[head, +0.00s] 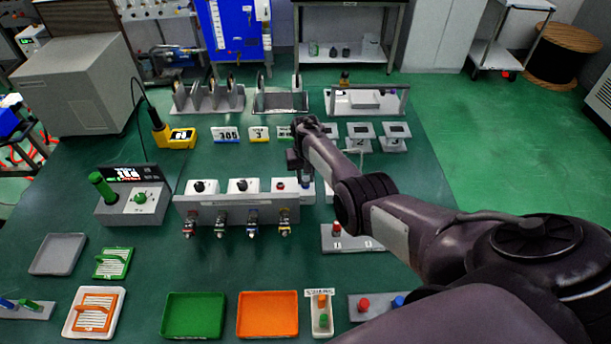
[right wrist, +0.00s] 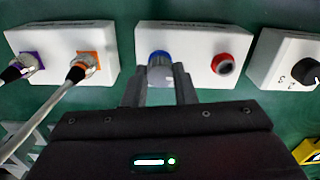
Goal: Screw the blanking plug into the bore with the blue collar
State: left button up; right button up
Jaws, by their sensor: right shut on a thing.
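My right gripper (right wrist: 160,88) is shut on the grey blanking plug (right wrist: 159,76), whose end lies against or just in front of the blue collar. I cannot tell whether the plug is in the bore. In the head view my right gripper (head: 304,172) points down over the right end of the white block row; the red collar (head: 280,186) shows beside it. My left gripper is not in view.
A white block (right wrist: 62,58) with purple and orange collars and attached cables stands left in the wrist view; a block with a black knob (right wrist: 297,73) stands right. In the head view a grey panel (head: 237,210) with hanging connectors fronts the blocks. Green (head: 194,314) and orange trays (head: 267,314) lie nearer.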

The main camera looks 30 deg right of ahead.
aim_at(305, 178)
jog(key=shift+w+r, duration=0.1)
jog(key=shift+w, duration=0.05)
jog(key=o, duration=1)
jog(key=shift+r+p, duration=0.45)
jog(key=shift+r, duration=3.35)
